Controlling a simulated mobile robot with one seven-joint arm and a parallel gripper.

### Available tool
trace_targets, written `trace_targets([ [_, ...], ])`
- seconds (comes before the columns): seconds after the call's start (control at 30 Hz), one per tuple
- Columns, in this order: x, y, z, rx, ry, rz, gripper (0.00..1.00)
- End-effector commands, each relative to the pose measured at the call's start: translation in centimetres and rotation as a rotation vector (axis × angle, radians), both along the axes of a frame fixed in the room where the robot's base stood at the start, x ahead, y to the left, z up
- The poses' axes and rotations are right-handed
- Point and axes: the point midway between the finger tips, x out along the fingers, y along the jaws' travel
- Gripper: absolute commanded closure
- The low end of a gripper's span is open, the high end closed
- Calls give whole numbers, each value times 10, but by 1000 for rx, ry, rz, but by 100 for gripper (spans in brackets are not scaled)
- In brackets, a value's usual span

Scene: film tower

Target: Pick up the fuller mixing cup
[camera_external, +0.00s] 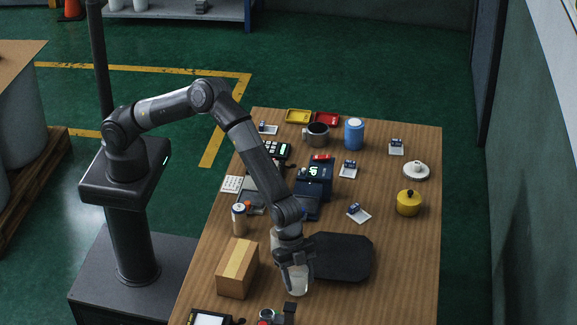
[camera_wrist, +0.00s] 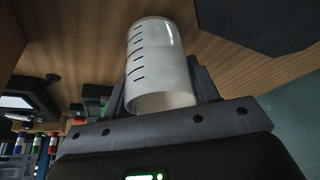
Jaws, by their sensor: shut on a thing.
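A translucent whitish mixing cup (camera_external: 297,281) is at the front of the wooden table, below my wrist. In the wrist view the cup (camera_wrist: 160,68) shows black graduation marks down one side. My gripper (camera_external: 294,260) is shut on this cup, with a finger on each side of it. I cannot tell how full it is, or whether its base touches the table. A pale shape (camera_external: 275,239) just behind my wrist may be a second cup; the arm hides most of it.
A dark flat mat (camera_external: 345,257) lies right of the cup. A cardboard box (camera_external: 237,268) stands to the left, with a can (camera_external: 239,219) behind it. A yellow pot (camera_external: 409,203) and a blue jar (camera_external: 354,134) stand farther back. The table's front right is clear.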

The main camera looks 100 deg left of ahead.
Motion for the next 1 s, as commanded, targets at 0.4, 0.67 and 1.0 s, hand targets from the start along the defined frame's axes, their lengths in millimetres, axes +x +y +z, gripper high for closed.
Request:
trace_targets([
  [0.4, -18, -11, 39, 1, -1, -3, 72],
  [0.67, -45, -27, 57, 0, 0, -2, 72],
  [1.0, -74, -44, 77, 1, 1, -2, 72],
])
